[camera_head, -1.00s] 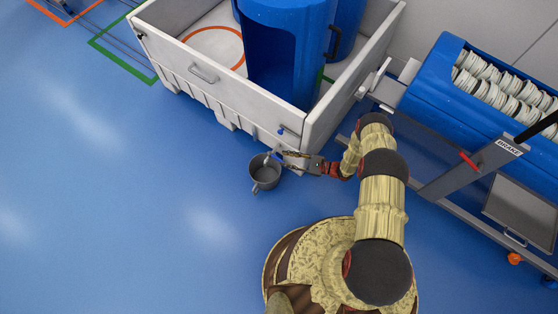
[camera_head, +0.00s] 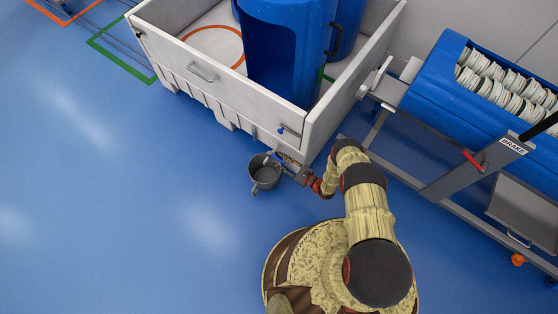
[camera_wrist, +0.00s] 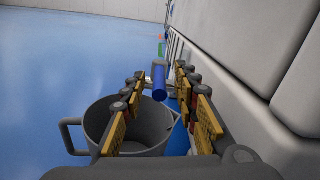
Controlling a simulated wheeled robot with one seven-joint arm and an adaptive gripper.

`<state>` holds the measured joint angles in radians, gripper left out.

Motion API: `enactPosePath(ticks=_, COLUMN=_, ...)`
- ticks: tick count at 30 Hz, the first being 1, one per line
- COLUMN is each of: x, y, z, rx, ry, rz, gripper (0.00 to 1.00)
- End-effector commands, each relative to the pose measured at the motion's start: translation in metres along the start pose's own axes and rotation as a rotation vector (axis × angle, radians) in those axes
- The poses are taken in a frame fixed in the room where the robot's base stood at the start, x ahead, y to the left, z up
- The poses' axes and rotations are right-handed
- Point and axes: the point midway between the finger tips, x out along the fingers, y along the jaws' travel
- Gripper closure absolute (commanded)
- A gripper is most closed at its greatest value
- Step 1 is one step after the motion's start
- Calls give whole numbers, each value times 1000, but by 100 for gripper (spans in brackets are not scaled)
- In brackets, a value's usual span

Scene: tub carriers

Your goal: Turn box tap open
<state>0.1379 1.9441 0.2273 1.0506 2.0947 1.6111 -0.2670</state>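The white box (camera_head: 205,92) stands at the top of the head view. A blue tap handle (camera_head: 271,154) shows low by its near corner, just above a grey jug (camera_head: 265,176) on the floor. In the wrist view the blue handle (camera_wrist: 160,84) lies between the fingertips of my gripper (camera_wrist: 160,76), with a gap visible on each side. My gripper (camera_head: 281,160) is open, with a finger on either side of the handle. Contact cannot be told. The tap's body is mostly hidden by the fingers.
A small blue fitting (camera_head: 281,130) sits on the box's front wall. Blue tubs (camera_head: 285,50) stand inside the box. A trolley with a blue rack of white plates (camera_head: 490,85) is at the right. Blue floor to the left is clear.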

Motion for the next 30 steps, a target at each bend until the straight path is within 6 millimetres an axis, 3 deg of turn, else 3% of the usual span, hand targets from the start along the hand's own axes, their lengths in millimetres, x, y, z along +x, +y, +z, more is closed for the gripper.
enactPosePath(ticks=12, x=10, y=0, z=0, rx=1, ry=1, rz=0, gripper=70)
enactPosePath(ticks=27, x=10, y=0, z=0, rx=1, ry=0, rz=0, gripper=98)
enactPosePath(ticks=30, x=10, y=0, z=0, rx=1, ry=0, rz=0, gripper=100)
